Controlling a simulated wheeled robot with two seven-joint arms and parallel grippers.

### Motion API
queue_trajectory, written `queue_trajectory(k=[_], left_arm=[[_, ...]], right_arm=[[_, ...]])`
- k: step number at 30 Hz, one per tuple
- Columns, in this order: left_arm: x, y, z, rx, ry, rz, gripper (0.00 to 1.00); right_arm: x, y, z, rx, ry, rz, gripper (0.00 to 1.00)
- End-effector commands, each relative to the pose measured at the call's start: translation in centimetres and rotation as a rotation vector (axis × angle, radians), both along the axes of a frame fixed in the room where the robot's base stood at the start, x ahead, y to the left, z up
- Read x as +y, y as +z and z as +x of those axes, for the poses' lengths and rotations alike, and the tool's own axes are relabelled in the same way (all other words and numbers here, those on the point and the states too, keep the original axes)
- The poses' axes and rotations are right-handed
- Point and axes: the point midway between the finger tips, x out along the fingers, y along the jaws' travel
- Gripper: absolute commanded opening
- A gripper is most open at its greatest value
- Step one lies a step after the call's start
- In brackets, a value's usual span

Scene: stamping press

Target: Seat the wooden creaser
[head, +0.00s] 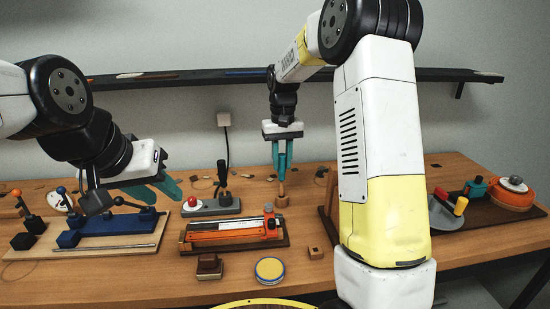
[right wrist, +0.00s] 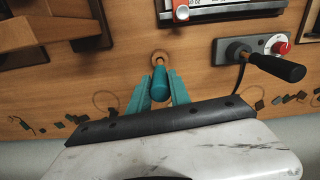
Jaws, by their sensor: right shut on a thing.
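The wooden creaser shows a teal handle (right wrist: 159,84) between the fingers of my right gripper in the right wrist view. In the head view its tan lower shaft (head: 282,187) shows below my right gripper (head: 282,172), which is shut on it and points down. The shaft stands roughly upright over a small wooden block (head: 282,201), also visible in the right wrist view (right wrist: 161,56). I cannot tell how deep the tip sits in the block. My left gripper (head: 166,193) is open and empty, above the table at the left.
Left of the block stands a grey base (head: 212,209) with a red knob and black-handled tool. In front lies an orange-and-black device (head: 232,232). A blue press (head: 110,224) is at left. My right arm hides part of the right side.

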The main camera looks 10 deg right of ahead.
Motion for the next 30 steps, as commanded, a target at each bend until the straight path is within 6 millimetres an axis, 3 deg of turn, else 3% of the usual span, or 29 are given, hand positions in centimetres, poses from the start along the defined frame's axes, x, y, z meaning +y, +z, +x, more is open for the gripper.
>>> queue_trajectory(k=[30], left_arm=[[0.0, 0.0, 0.0, 0.000, 0.000, 0.000, 0.36]], right_arm=[[0.0, -3.1, 0.0, 0.001, 0.000, 0.000, 0.00]])
